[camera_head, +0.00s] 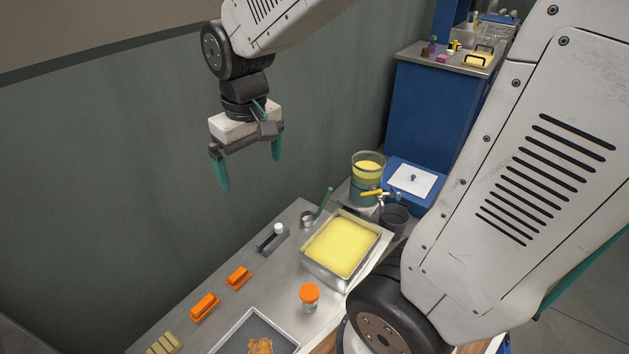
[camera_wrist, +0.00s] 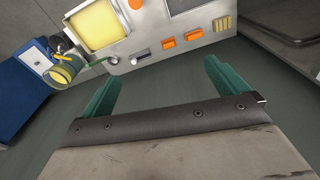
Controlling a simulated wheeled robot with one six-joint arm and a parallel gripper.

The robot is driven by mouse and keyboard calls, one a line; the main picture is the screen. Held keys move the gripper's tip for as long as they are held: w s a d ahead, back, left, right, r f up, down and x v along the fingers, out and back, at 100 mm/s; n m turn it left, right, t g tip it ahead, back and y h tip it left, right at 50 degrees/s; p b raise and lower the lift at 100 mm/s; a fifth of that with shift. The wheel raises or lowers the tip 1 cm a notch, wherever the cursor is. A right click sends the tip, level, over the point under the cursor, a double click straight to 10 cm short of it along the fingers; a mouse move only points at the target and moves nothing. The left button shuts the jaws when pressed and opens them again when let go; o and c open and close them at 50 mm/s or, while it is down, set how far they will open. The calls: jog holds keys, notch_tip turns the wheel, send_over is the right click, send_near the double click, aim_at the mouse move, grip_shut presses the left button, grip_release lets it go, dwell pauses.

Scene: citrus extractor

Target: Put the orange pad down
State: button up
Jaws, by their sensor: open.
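Two orange pads rest on the steel counter (camera_head: 268,289): a nearer, larger one (camera_head: 204,307) and a smaller one (camera_head: 238,277) behind it to the right. Both also show in the wrist view, one on the left (camera_wrist: 167,43) and one on the right (camera_wrist: 192,36). My gripper (camera_head: 250,171) is open, with its two green fingers wide apart and nothing between them. It hangs high above, off the counter's far edge near the grey wall, apart from both pads. Its fingers also show in the wrist view (camera_wrist: 160,70).
A metal tray of yellow material (camera_head: 341,245), an orange-lidded jar (camera_head: 309,297), a mesh tray (camera_head: 232,340) and yellow strips (camera_head: 163,345) share the counter. A small black-and-grey device (camera_head: 272,238) stands near its far edge. A beaker of yellow liquid (camera_head: 368,178) stands beyond. The air around my gripper is clear.

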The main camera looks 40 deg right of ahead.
jog(key=s+r, duration=0.4)
jog(key=s, duration=1.2)
jog(key=shift+s+d+r+m, duration=0.15)
jog(key=shift+d+r+m, duration=0.05)
jog(key=shift+d+m, duration=0.15)
jog(key=shift+o, duration=0.2)
